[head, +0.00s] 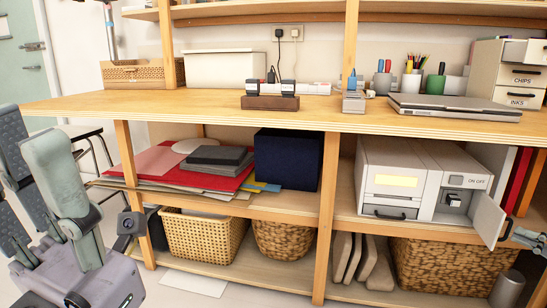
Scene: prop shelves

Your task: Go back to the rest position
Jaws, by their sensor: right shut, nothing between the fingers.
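My right gripper (526,239) shows small at the right edge of the head view, partly cut off by the frame. It is shut and empty, with its grey fingers close to the open door (494,212) of the white device (408,180) on the middle shelf. I cannot tell whether the fingers touch the door. I do not make out my left gripper.
The worktop (200,106) above carries a laptop (455,107), pen cups and a drawer box (508,75). A dark blue box (287,160) and red folders lie on the middle shelf. Open floor shows in front at lower left.

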